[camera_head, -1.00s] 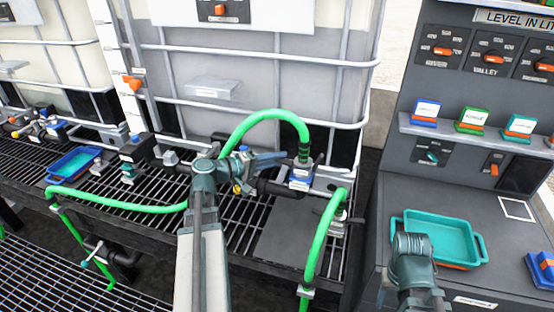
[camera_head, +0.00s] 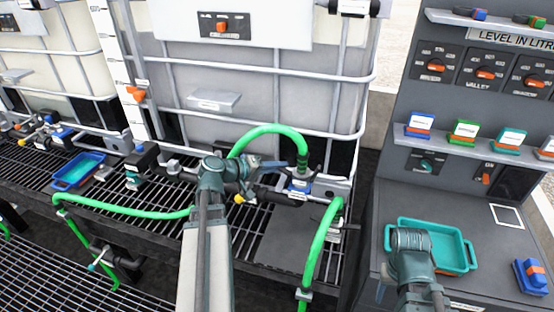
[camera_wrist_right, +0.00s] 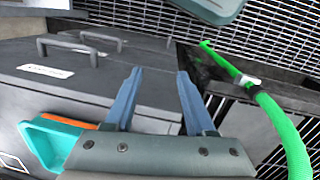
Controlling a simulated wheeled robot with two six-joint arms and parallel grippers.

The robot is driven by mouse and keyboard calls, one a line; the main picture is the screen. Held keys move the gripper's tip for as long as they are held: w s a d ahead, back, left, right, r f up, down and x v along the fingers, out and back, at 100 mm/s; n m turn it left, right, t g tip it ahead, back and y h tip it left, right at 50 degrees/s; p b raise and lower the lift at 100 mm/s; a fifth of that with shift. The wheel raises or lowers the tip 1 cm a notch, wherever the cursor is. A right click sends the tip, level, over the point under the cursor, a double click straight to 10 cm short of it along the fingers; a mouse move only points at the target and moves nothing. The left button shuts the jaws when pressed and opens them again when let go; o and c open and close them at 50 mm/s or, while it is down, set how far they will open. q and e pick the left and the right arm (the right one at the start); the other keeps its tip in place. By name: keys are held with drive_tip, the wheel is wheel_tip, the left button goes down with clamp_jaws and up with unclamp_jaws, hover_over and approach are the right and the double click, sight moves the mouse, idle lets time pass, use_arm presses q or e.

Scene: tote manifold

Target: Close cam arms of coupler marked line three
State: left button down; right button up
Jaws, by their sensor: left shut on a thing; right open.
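A coupler (camera_head: 299,186) with a blue body sits at the lower end of a green hose (camera_head: 270,130), in front of the caged tank. Thin grey bars show at its sides. Its label cannot be read. My left gripper (camera_head: 280,164) reaches it from the left and is shut at its upper left side, on what looks like a cam arm. The held part is mostly hidden by the fingers. My right gripper (camera_wrist_right: 158,80) is open and empty in the right wrist view, above the grey console top. In the head view, only its wrist shows, over the teal tray.
A teal tray (camera_head: 459,254) lies on the grey console (camera_head: 375,220) at right, with a blue block (camera_head: 530,276) beside it. Another green hose (camera_head: 318,250) hangs right of the coupler. Other valves and a blue tray (camera_head: 62,181) stand left on the grating.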

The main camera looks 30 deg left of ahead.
sight(286, 170)
use_arm(q)
drive_tip(key=d+r+m+g+y+p, duration=0.1)
drive_tip(key=y+p, duration=0.1)
drive_tip(key=p, duration=0.2)
drive_tip(key=shift+d+r+m, duration=0.15)
drive_tip(key=shift+r+m, duration=0.25)
drive_tip(key=shift+w+d+r+m+g+y+p, duration=0.1)
drive_tip(key=shift+d+m+g+y+p, duration=0.35)
drive_tip(key=shift+y+p, duration=0.6)
drive_tip(key=shift+w+d+m+g+y+p, duration=0.1)
drive_tip(key=shift+d+m+g+y+p, duration=0.2)
drive_tip(key=shift+m+y+p, duration=0.45)
drive_tip(key=c, duration=0.9)
unclamp_jaws()
drive_tip(key=shift+w+a, duration=0.1)
